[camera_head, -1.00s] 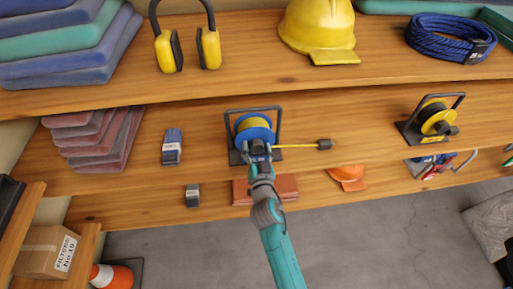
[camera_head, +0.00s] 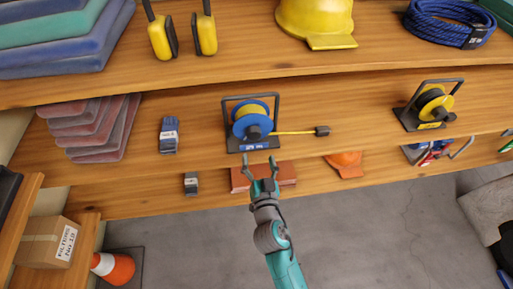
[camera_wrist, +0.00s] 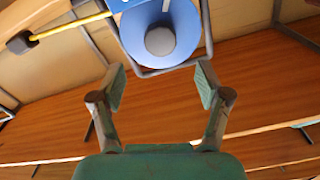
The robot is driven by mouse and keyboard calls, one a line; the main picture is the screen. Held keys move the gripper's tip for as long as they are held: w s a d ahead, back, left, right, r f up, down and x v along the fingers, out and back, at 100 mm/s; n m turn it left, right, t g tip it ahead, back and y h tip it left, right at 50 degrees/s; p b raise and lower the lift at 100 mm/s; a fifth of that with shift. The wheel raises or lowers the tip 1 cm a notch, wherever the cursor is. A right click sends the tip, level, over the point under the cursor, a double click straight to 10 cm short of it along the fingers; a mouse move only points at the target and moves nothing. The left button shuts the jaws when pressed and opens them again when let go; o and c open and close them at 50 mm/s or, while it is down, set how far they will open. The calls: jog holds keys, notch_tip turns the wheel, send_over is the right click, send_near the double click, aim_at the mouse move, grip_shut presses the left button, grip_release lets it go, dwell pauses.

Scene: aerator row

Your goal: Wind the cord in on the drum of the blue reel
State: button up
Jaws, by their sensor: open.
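The blue reel (camera_head: 250,125) stands on the middle shelf in a dark frame, its drum wound with yellow cord. A stretch of yellow cord (camera_head: 293,133) runs out to the right from it and ends in a dark plug (camera_head: 322,131). My gripper (camera_head: 261,160) is open and empty, just in front of and below the reel, apart from it. In the wrist view, the blue reel (camera_wrist: 182,38) with its grey central knob (camera_wrist: 159,40) lies beyond my open fingers (camera_wrist: 160,88). The plug (camera_wrist: 20,43) shows at the upper left there.
A yellow and black reel (camera_head: 435,107) stands at the right of the same shelf. A dark blue block (camera_head: 169,135) and stacked red mats (camera_head: 95,128) are to the left. The upper shelf holds a yellow helmet (camera_head: 315,18) and a blue coiled rope (camera_head: 450,24).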

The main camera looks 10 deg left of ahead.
jog(key=shift+v, duration=1.1)
